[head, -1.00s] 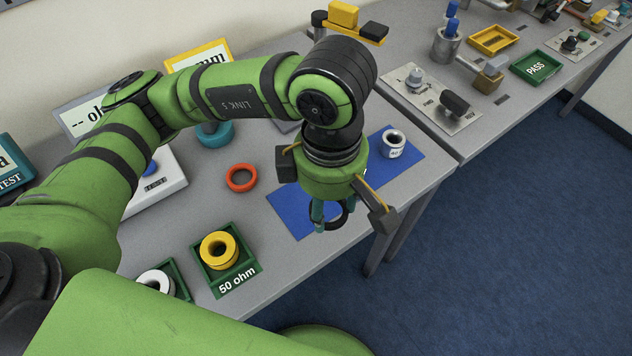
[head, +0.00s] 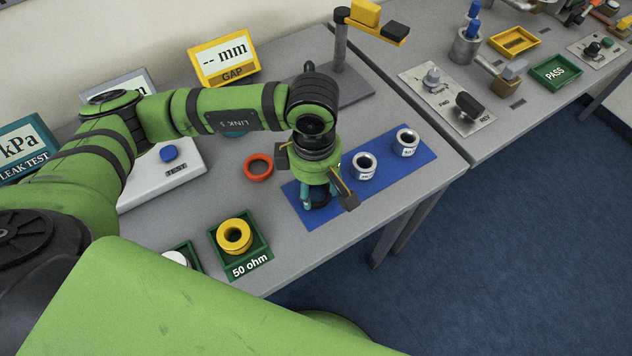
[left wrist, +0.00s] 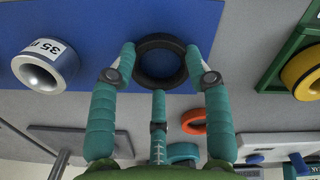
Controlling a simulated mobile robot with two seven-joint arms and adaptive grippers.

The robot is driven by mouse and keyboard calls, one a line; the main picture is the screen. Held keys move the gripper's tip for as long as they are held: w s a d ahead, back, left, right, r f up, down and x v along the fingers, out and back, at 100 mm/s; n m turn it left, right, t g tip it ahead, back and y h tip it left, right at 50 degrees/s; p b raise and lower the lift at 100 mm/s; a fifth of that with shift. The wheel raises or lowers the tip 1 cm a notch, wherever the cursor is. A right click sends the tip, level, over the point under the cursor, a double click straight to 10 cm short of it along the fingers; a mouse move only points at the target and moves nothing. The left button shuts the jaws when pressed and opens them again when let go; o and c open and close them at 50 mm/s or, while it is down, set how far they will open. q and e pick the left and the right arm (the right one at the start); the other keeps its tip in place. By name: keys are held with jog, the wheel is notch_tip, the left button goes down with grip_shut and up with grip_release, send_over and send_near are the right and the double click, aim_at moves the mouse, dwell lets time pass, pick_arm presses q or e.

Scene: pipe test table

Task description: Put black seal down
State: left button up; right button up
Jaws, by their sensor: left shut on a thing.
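My left gripper (head: 318,197) is shut on the black seal, its teal fingers pointing down over the left end of the blue mat (head: 305,213). In the head view the seal is mostly hidden by the gripper. In the left wrist view the black seal (left wrist: 160,80) is a ring held between the teal fingers of the gripper (left wrist: 160,68), against the blue mat. It is low over the mat; I cannot tell whether it touches. My right gripper is not in view.
Two metal collars, one near (head: 364,166) and one farther (head: 406,143), stand on the mat to the right. An orange ring (head: 258,168) lies to the left. A green 50 ohm tray (head: 249,265) holds a yellow ring (head: 235,236). A gap gauge stand (head: 342,50) stands behind.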

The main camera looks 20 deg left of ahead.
pick_arm(q)
jog(key=shift+f, duration=0.2)
jog(key=o, duration=1.1)
jog(key=shift+r, duration=0.1)
jog(key=shift+r, duration=0.1)
notch_tip(320, 180, up, 12)
jog(key=shift+a+r+b, duration=0.1)
jog(key=shift+b, duration=1.05)
